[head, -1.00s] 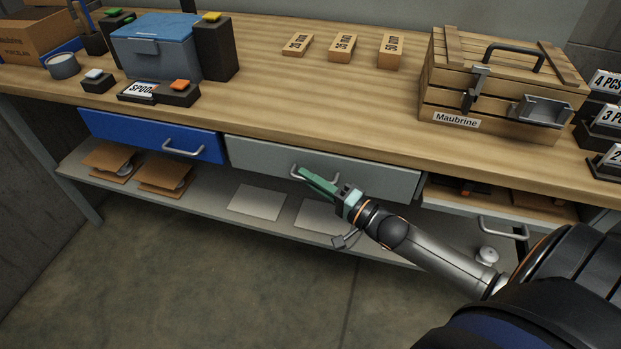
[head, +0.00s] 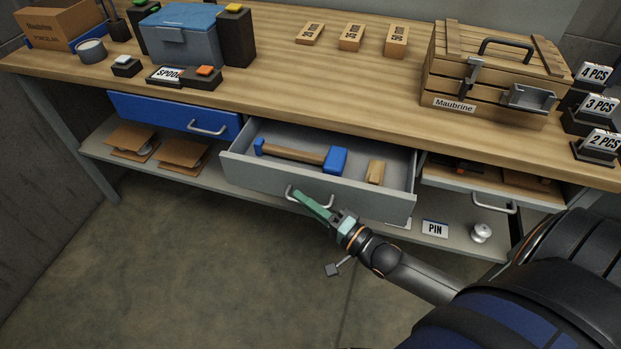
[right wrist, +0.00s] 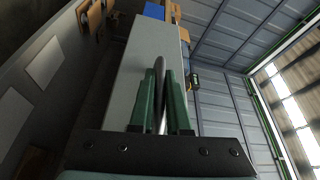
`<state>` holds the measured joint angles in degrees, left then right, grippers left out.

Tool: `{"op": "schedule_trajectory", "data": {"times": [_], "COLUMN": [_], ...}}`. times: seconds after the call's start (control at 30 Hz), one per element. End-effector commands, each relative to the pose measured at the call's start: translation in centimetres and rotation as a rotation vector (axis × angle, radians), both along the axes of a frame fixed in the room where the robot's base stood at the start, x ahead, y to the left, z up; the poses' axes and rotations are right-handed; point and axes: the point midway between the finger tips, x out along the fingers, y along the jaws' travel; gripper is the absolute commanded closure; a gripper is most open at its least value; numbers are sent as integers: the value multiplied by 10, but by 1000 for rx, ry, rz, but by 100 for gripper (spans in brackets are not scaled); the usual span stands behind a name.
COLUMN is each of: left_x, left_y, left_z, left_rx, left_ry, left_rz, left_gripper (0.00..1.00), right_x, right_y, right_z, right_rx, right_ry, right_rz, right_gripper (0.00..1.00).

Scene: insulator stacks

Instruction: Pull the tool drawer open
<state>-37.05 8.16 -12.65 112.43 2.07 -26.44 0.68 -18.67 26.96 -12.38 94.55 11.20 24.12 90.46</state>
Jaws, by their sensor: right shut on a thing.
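The grey tool drawer (head: 312,184) under the middle of the bench stands pulled out in the head view. A blue-headed mallet (head: 305,154) and a small wooden block (head: 375,172) lie inside it. My right gripper (head: 299,196) is at the drawer's front, with its green fingers shut on the metal handle (head: 290,194). In the right wrist view the handle bar (right wrist: 161,100) runs between the two fingers, with the grey drawer front beside it. My left gripper is not in view.
A shut blue drawer (head: 175,115) is to the left; another drawer (head: 495,192) at the right is partly open. A wooden crate (head: 490,75) and a blue box (head: 180,35) stand on the bench (head: 300,85). The floor in front is clear.

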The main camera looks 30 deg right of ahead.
Motion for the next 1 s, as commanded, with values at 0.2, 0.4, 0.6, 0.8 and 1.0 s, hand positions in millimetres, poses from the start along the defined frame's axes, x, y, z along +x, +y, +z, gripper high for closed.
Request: {"op": "schedule_trajectory", "data": {"times": [0.2, 0.4, 0.6, 0.8, 1.0], "left_x": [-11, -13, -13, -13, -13], "left_y": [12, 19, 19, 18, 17], "left_z": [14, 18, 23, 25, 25], "left_rx": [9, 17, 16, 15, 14], "left_ry": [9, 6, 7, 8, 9], "left_rz": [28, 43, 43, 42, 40], "left_gripper": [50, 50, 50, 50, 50], "right_x": [-39, -66, -84, -91, -93], "right_y": [45, 77, 97, 107, 108], "right_z": [4, 2, 1, 1, 0], "right_rx": [5, 3, 1, 0, -1], "right_ry": [4, 2, 0, -1, -1], "right_rz": [0, 0, 0, 1, 1], "right_gripper": [100, 100, 100, 100, 100]}}
